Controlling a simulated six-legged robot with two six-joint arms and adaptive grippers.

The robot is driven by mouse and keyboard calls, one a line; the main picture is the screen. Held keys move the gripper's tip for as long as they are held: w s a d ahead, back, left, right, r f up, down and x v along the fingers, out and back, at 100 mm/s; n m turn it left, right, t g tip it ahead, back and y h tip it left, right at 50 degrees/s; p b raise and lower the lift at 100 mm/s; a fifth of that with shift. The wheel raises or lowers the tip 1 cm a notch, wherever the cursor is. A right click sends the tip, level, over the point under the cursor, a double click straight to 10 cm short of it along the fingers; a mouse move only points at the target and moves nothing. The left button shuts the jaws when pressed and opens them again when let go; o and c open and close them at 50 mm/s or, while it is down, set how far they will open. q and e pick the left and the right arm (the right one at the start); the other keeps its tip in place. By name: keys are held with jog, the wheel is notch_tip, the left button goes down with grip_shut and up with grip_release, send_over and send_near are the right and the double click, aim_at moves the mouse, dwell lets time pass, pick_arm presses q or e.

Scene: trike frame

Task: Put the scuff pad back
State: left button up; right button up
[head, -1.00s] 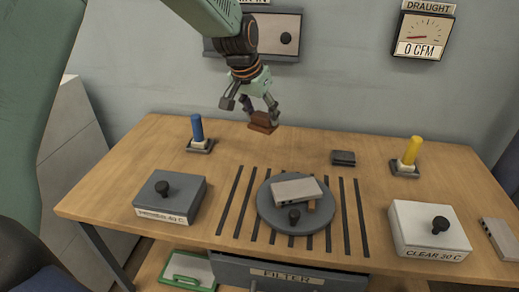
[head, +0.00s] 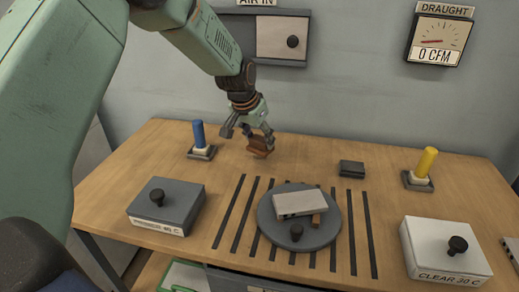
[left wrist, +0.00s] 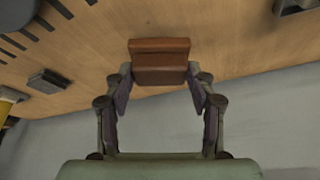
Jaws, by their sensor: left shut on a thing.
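The scuff pad, a reddish-brown block (head: 260,148), is held in my left gripper (head: 250,135) near the back of the table. In the left wrist view the pad (left wrist: 160,62) sits at the tips of the fingers (left wrist: 160,85), which are shut on it. It is low over the tabletop; I cannot tell whether it touches. A small dark grey block (head: 351,168) lies to the right, apart from the gripper; it also shows in the left wrist view (left wrist: 47,82). My right gripper is not in view.
A blue stick (head: 198,134) and a yellow stick (head: 426,162) stand in dark holders. A round grey plate (head: 272,235) bears a pale block (head: 300,204) over dark slots. A grey box (head: 166,208) and a white box (head: 443,252) stand in front. The wall is behind.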

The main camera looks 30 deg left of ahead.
aim_at(256, 142)
pick_arm(q)
notch_tip(256, 142, down, 3)
jog(key=shift+f+b, duration=0.15)
jog(key=shift+b, duration=0.25)
jog(key=shift+d, duration=0.15)
jog(key=shift+f, duration=0.2)
jog(key=o, duration=1.2)
jog(key=shift+r, duration=0.1)
